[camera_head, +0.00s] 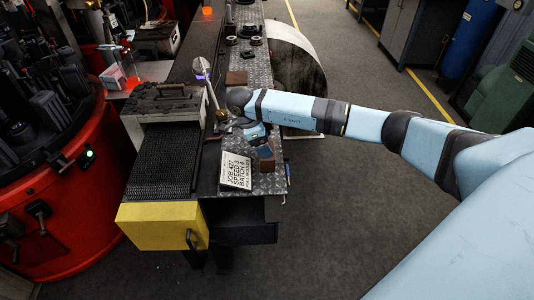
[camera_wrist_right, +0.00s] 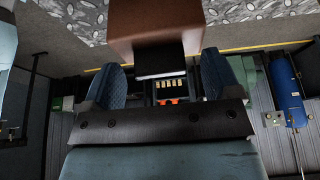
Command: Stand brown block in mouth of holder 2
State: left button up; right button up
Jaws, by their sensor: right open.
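A brown block (camera_wrist_right: 150,28) fills the top middle of the wrist view, with a dark end face towards my right gripper (camera_wrist_right: 162,78). The gripper's two blue padded fingers are apart, one on each side of that dark end; I cannot tell whether either touches it. In the head view my right gripper (camera_head: 262,143) points down over the diamond-plate bench strip, and a brown piece (camera_head: 267,163) shows just below it. Another brown piece (camera_head: 237,78) lies further back on the strip. I cannot make out which thing is holder 2. My left gripper is not in view.
A lettered job sign (camera_head: 237,170) stands left of my right gripper. A thin rod with a round head (camera_head: 201,66) rises behind it. A dark ribbed conveyor (camera_head: 155,160) and yellow box (camera_head: 162,226) are left. Grey floor (camera_head: 345,215) is open at right.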

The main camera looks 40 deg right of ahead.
jog(key=shift+f, duration=0.1)
jog(key=shift+c, duration=0.5)
jog(key=c, duration=1.4)
grip_shut()
